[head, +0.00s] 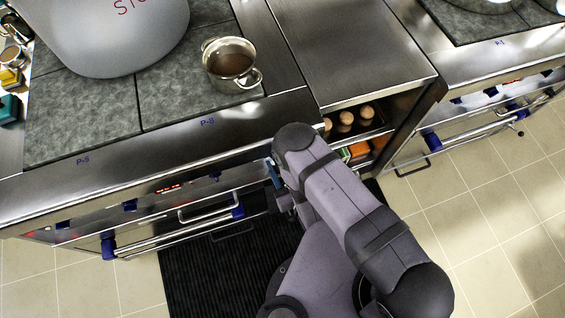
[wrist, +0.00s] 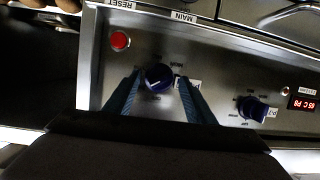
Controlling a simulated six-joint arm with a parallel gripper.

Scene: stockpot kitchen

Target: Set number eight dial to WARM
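A dark blue dial (wrist: 158,77) with a pale pointer mark sits on the steel front panel, in the middle of the wrist view. My gripper (wrist: 159,76) is open, with one blue finger on each side of this dial; I cannot tell whether they touch it. The small lettering around the dial is unreadable, and the right finger partly covers its label. A second blue dial (wrist: 252,107) is to the right, beside a red-lit display (wrist: 302,103). In the head view my gripper (head: 274,174) is at the cooker front, below the counter marked P-8, and the arm hides the dial there.
A red button (wrist: 120,40) marked RESET is up and left of the dial. A towel-rail handle (head: 175,230) runs along the cooker front. A steel pot (head: 231,65) and a large grey stockpot (head: 105,35) stand on top. Open shelves with eggs (head: 346,118) are to the right.

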